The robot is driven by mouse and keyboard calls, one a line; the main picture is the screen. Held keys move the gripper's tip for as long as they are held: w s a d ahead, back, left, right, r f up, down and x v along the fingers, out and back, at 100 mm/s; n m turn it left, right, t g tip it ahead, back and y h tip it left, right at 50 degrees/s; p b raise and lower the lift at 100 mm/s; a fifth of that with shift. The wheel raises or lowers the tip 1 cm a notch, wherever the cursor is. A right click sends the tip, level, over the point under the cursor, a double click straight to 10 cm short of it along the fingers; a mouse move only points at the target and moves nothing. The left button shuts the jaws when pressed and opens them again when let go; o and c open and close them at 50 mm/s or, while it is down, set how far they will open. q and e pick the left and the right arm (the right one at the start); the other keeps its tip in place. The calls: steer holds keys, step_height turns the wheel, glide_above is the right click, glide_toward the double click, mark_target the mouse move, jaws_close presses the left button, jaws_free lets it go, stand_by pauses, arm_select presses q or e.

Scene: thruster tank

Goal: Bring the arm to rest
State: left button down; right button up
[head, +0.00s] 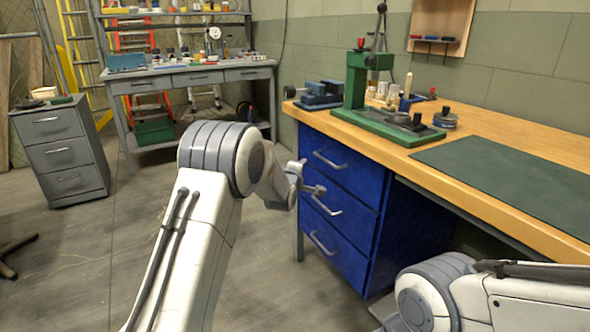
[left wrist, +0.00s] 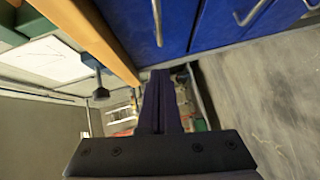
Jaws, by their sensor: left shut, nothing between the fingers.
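My left arm reaches forward from the bottom of the head view, bent at a large grey-banded joint. Its gripper (head: 316,189) is in front of the blue drawer cabinet (head: 340,185), near the drawer handles. In the left wrist view the dark fingers (left wrist: 160,76) are together with nothing between them. The blue drawer fronts (left wrist: 210,25) are close to the fingers there; I cannot tell the exact gap. My right arm is partly in the lower right of the head view, beside the bench, and its gripper is out of the picture.
The wooden workbench (head: 490,130) carries a green press (head: 357,80), a blue vise (head: 320,93) and a dark green mat (head: 510,180). A grey drawer cabinet (head: 60,152) and a grey bench (head: 190,79) stand at the back left. The floor (head: 90,255) left of my arm is mostly clear.

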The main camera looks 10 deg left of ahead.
arm_select(q)
steer(key=s+d+f+m+g+h, duration=0.1)
steer(key=s+d+m+g, duration=0.3)
steer(key=s, duration=0.4)
steer(key=s+d+m+g+h, duration=0.1)
steer(key=s+d+m, duration=0.3)
steer(key=s+d, duration=0.3)
steer(key=s+d+f+m+g+h, duration=0.1)
steer(key=s+d+m+g, duration=0.3)
steer(key=s, duration=0.6)
steer(key=s+a+f+m+g+y, duration=0.2)
steer(key=s+m+g, duration=0.7)
steer(key=s, duration=1.9)
step_height(320, 180, up, 31)
steer(key=s+m+t+p, duration=0.1)
steer(key=m+p, duration=0.1)
steer(key=p, duration=3)
steer(key=shift+s+m+t, duration=0.2)
steer(key=shift+m+t, duration=0.1)
